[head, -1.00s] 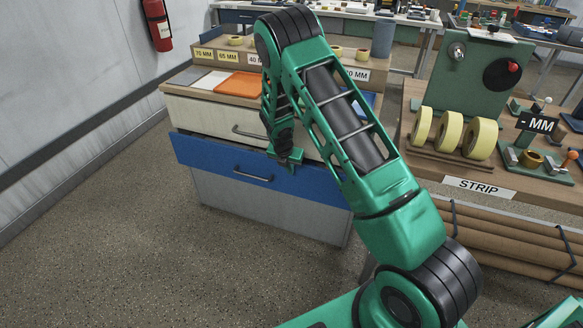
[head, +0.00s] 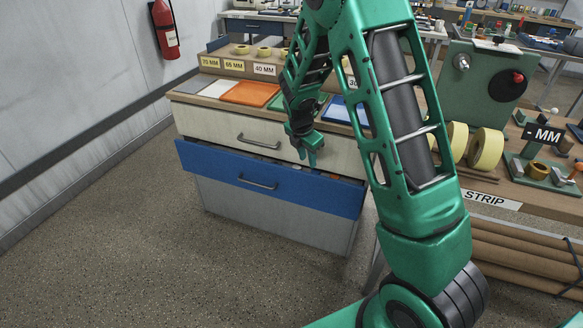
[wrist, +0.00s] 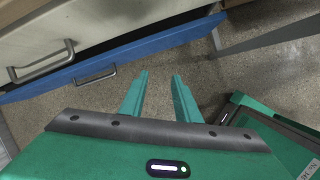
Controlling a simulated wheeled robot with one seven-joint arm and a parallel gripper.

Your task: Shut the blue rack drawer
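The blue rack drawer (head: 268,184) is partly pulled out below a cream drawer in the head view. A narrow strip of its inside shows behind the top edge of its front at the right. Its dark bar handle (head: 257,184) is left of my gripper (head: 311,160). The blue front (wrist: 140,54) and its handle (wrist: 96,76) also show in the wrist view. My gripper (wrist: 160,75) is open there, its two fingers apart with only floor seen between them. It is near the right part of the drawer; I cannot tell whether it touches.
The cream drawer (head: 210,124) is above, with its own handle (head: 258,141). Coloured sheets, one orange (head: 250,94), lie on the rack top. A bench with tape rolls (head: 486,149) stands at the right. The floor (head: 130,230) at the left and front is clear.

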